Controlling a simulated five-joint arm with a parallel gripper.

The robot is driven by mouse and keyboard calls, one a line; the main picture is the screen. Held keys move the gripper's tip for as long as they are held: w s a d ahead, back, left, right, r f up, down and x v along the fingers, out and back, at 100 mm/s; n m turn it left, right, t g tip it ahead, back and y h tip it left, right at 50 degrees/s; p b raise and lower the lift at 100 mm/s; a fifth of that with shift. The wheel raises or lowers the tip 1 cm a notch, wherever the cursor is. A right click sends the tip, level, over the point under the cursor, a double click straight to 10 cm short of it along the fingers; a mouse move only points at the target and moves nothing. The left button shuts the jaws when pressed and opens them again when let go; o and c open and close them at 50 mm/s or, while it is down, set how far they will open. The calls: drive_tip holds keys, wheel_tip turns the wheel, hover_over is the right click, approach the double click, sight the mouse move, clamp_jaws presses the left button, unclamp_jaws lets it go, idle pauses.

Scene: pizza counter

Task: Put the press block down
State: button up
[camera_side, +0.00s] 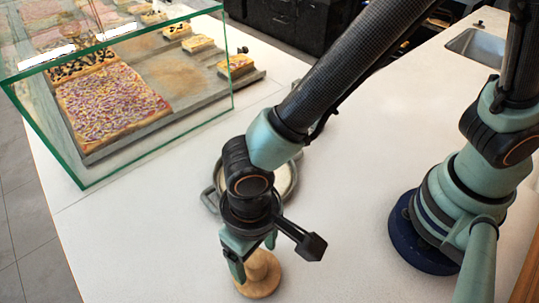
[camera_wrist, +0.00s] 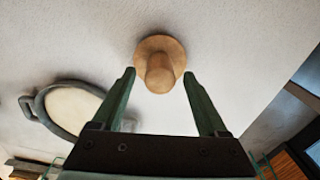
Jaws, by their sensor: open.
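The press block (camera_side: 262,275) is a light wooden disc with a knob-like handle. It stands upright on the white counter below my gripper (camera_side: 252,256) in the side view. In the wrist view the press block (camera_wrist: 160,62) lies ahead of my gripper (camera_wrist: 158,80), with its handle toward the camera between the two green fingertips. The fingers are spread, with a visible gap on each side of the handle. In the side view my wrist and fingers hide part of the block's top.
A round grey pan (camera_side: 211,197) with pale contents stands just behind my gripper, partly hidden by my arm; it also shows at left in the wrist view (camera_wrist: 30,107). A glass case (camera_side: 160,125) with pizzas stands at the left. The counter's front middle (camera_side: 340,230) is clear.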

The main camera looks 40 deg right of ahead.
wheel_tip(320, 180, up, 10)
drive_tip(key=w+d+r+m+t+y, duration=0.1)
drive_tip(key=w+d+r, duration=0.2)
drive_tip(key=w+d, duration=0.3)
drive_tip(key=w+d+r+t, duration=0.1)
drive_tip(key=w+d+r, duration=0.25)
drive_tip(key=d, duration=0.35)
drive_tip(key=d+r+t, duration=0.1)
drive_tip(key=d, duration=0.8)
drive_tip(key=w+d+r+t+h, duration=0.1)
drive_tip(key=d+t, duration=0.1)
drive_tip(key=d, duration=0.7)
drive_tip(key=shift+r+m+t, duration=0.25)
drive_tip(key=shift+m+t, duration=0.05)
drive_tip(key=shift+m, duration=0.1)
